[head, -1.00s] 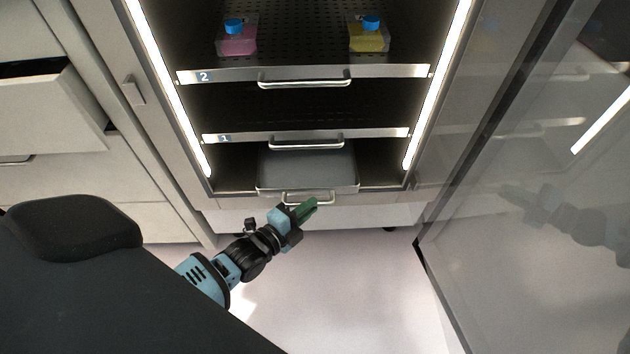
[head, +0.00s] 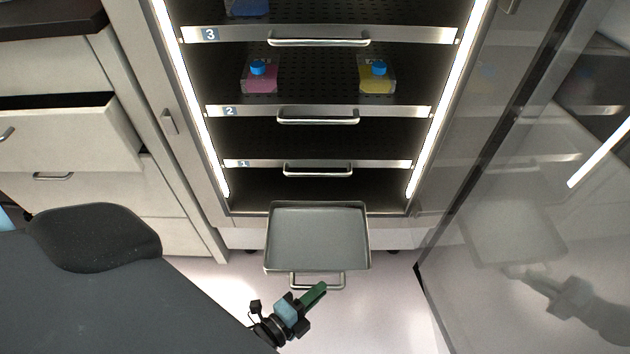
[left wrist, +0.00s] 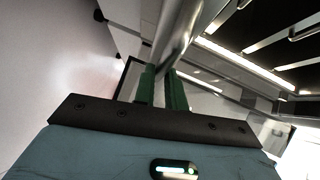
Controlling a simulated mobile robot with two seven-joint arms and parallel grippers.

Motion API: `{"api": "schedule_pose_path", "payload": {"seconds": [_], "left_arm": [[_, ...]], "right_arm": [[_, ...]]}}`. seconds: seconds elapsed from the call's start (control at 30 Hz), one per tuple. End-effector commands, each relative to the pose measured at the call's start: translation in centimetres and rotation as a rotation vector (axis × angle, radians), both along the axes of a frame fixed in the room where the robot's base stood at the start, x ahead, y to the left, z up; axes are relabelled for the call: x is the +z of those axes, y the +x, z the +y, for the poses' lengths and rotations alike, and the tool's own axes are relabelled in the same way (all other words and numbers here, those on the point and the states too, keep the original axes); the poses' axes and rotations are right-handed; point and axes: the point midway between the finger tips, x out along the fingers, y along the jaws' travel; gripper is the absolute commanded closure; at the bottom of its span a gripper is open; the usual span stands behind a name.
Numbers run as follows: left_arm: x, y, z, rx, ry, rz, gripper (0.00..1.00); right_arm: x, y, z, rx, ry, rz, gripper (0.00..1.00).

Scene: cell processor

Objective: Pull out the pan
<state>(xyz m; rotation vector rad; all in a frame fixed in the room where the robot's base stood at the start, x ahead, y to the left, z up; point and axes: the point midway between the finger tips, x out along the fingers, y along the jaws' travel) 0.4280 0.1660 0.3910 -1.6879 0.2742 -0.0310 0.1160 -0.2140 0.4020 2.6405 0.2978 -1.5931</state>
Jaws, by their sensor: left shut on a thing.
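The pan (head: 318,238) is a shallow grey metal tray at the bottom of the open cabinet. In the head view most of it sticks out past the cabinet's front edge, and its far end is at the opening. Its bar handle (head: 334,282) faces me. My left gripper (head: 315,293) has green fingers and is at this handle. In the left wrist view the green fingers (left wrist: 162,88) are shut on the metal bar of the handle (left wrist: 178,28). The pan appears level and empty. My right gripper is not in view.
Above the pan are shelves with handles, marked 1 (head: 245,163), 2 (head: 228,112) and 3 (head: 210,35). Shelf 2 holds a pink flask (head: 259,78) and a yellow flask (head: 376,76). A glass door (head: 480,230) stands open at right. An open drawer (head: 70,135) is at left.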

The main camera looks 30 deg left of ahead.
Motion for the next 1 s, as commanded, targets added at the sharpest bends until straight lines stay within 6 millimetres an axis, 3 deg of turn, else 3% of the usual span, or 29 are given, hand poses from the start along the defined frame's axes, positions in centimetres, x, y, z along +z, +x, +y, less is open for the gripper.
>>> {"api": "schedule_pose_path", "payload": {"seconds": [0.43,0.47,0.53,0.83,1.0], "left_arm": [[0.0,-0.4,-0.2,0.001,0.002,0.0,1.0],[0.0,-0.4,-0.2,0.001,0.002,0.0,0.85],[0.0,-0.4,-0.2,0.001,0.001,0.0,0.78],[0.0,-0.6,-0.2,0.001,0.001,0.001,0.78],[0.3,-2.5,0.2,0.001,0.001,0.002,0.78]], "right_arm": [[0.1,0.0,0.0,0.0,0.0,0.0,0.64],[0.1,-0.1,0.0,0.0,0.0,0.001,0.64],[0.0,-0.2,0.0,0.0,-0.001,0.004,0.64],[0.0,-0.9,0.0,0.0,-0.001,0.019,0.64],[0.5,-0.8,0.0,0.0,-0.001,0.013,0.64]]}}
